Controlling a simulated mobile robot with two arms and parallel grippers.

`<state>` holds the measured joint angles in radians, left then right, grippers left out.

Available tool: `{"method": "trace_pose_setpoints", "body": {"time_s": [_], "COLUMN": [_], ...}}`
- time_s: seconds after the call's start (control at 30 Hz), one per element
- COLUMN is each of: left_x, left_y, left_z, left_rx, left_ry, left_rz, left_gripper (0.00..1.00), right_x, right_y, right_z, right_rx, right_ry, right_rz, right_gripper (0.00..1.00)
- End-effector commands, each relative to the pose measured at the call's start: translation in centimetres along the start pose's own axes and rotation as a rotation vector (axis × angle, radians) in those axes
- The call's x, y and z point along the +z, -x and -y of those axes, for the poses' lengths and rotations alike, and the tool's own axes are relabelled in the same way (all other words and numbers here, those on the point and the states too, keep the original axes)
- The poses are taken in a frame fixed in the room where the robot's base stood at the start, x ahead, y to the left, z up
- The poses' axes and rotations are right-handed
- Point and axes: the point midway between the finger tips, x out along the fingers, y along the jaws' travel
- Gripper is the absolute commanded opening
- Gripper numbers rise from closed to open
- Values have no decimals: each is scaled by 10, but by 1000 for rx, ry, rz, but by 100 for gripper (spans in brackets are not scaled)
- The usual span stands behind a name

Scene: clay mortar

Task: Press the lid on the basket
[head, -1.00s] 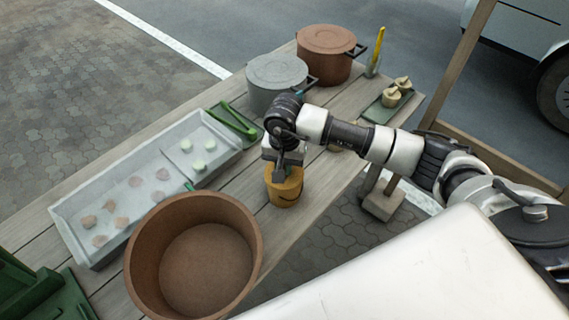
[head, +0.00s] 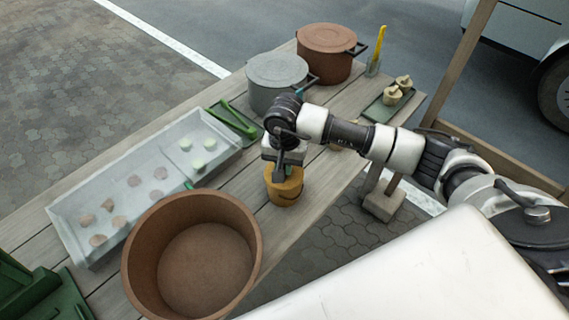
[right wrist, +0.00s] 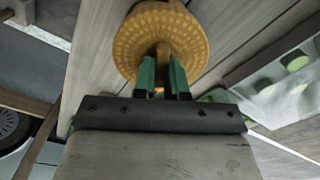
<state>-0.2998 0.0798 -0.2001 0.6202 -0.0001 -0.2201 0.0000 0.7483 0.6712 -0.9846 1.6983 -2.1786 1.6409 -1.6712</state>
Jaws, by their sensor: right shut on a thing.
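The basket (head: 284,192) is a small ochre-yellow tub near the front edge of the wooden table. Its round, dotted yellow lid (right wrist: 160,30) fills the top of the right wrist view and hides the basket below it. My right gripper (head: 283,172) is directly above the basket, pointing down. In the right wrist view its green fingers (right wrist: 162,75) are shut on the lid's raised handle. The lid lies on or just over the basket's top; I cannot tell how tightly it sits. My left gripper is not in view.
A large brown bowl (head: 140,240) stands left of the basket. A grey tray (head: 115,172) with several round pieces lies behind it. A grey pot (head: 277,72) and a brown pot (head: 327,40) stand at the back. A green tray (head: 385,108) holds small pots at right.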

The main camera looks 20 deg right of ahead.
Motion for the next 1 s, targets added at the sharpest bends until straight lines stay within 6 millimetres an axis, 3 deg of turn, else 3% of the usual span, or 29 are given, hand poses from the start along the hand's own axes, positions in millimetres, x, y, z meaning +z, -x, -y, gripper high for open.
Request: {"method": "trace_pose_setpoints", "body": {"time_s": [1.0], "left_x": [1], "left_y": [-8], "left_z": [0], "left_rx": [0], "left_ry": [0], "left_rz": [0], "left_gripper": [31], "right_x": [0], "right_y": [-3], "right_z": [0], "right_rx": [0], "right_ry": [0], "right_rz": [0], "right_gripper": [0]}}
